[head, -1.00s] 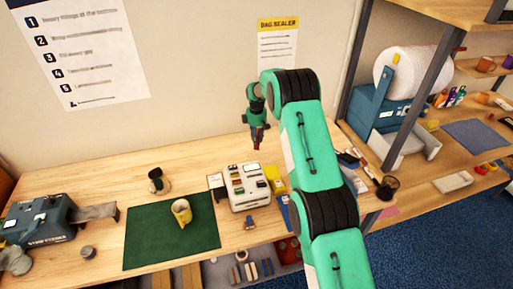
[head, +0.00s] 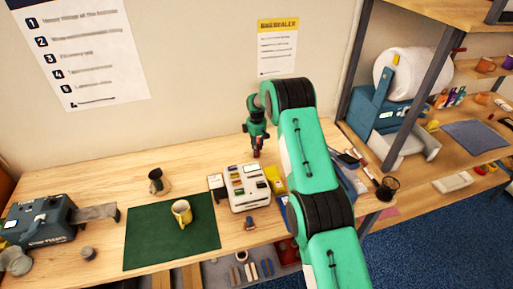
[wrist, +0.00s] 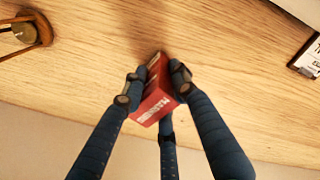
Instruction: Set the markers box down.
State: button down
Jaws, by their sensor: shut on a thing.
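The markers box (wrist: 158,98) is small and red with white lettering. In the wrist view it sits tilted between the fingers of my gripper (wrist: 154,80), which is shut on it. The wooden tabletop shows behind the box, with a soft shadow near it. I cannot tell whether the box touches the wood. In the head view my gripper (head: 256,152) points down behind the white block with coloured slots, towards the back of the bench. The box shows there only as a small reddish patch at the fingertips.
The white slotted block (head: 250,204) and a yellow item (head: 274,179) stand in front of my gripper. Bare wood (head: 210,166) is free along the back of the bench.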

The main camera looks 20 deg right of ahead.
dwell(0.3)
jog(key=c, duration=1.4)
grip_release()
jog(key=shift+o, duration=0.2)
jog(key=r, duration=1)
jog(key=shift+s+a+r, duration=0.1)
jog(key=shift+s+r, duration=0.05)
jog(key=shift+s, duration=0.05)
jog(key=shift+r, duration=0.9)
